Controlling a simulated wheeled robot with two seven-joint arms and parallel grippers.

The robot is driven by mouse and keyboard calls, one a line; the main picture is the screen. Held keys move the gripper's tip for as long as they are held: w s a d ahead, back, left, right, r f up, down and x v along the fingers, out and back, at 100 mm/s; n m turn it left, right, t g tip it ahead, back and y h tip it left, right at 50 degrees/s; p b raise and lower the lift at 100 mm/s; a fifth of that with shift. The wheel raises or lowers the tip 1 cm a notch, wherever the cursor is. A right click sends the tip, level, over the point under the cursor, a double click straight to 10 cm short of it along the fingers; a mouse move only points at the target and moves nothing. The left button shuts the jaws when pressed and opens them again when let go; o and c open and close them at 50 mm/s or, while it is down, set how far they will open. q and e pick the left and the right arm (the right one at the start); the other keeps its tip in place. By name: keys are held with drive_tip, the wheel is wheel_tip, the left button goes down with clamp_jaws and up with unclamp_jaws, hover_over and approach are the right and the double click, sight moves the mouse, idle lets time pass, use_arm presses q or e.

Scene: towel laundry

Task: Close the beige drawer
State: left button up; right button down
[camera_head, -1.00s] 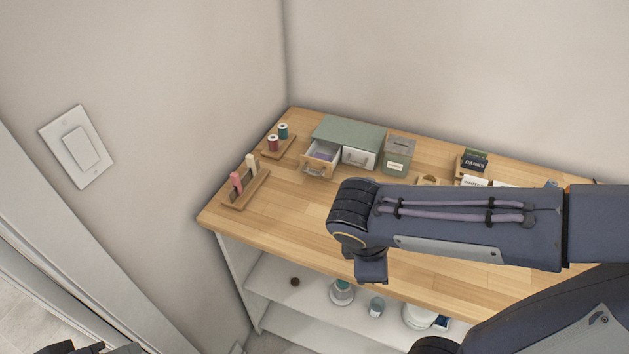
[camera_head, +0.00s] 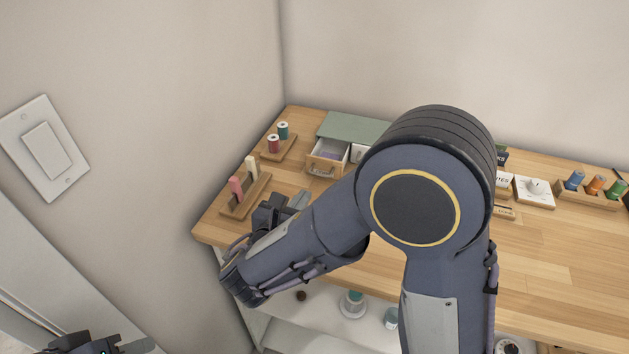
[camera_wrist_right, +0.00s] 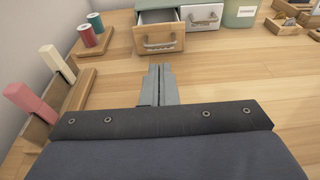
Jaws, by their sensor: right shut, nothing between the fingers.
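The beige drawer (camera_head: 323,164) is the left one of a small green-topped cabinet (camera_head: 356,127) on the wooden table. It is pulled open, and its wood front with a metal handle also shows in the right wrist view (camera_wrist_right: 158,38). My right gripper (camera_head: 299,199) is shut and empty, low over the table in front of the drawer and apart from it. Its fingers in the right wrist view (camera_wrist_right: 158,72) point toward the drawer front. Part of my left gripper (camera_head: 135,345) shows at the bottom left edge; its jaws cannot be made out.
A white drawer (camera_wrist_right: 201,17) beside it is shut. A thread spool stand (camera_head: 275,149) and a wooden holder with pink and cream pieces (camera_head: 246,195) stand left. A green tin (camera_wrist_right: 240,13) is right of the cabinet. Table between gripper and drawer is clear.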

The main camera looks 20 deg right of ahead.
approach(324, 161)
drive_tip(key=w+d+f, duration=0.1)
drive_tip(key=w+f, duration=0.1)
drive_tip(key=shift+w+d+f+p, duration=0.3)
drive_tip(key=shift+d+f, duration=0.1)
drive_tip(key=x, duration=0.2)
drive_tip(key=r+x, duration=0.1)
drive_tip(key=x, duration=0.2)
drive_tip(key=b+x, duration=0.1)
drive_tip(key=x, duration=0.1)
drive_tip(key=shift+w+d+r, duration=0.2)
drive_tip(key=shift+w+d, duration=0.1)
drive_tip(key=shift+w, duration=0.2)
drive_tip(key=shift+d+r, duration=0.1)
drive_tip(key=shift+r, duration=0.1)
drive_tip(key=shift+r, duration=0.1)
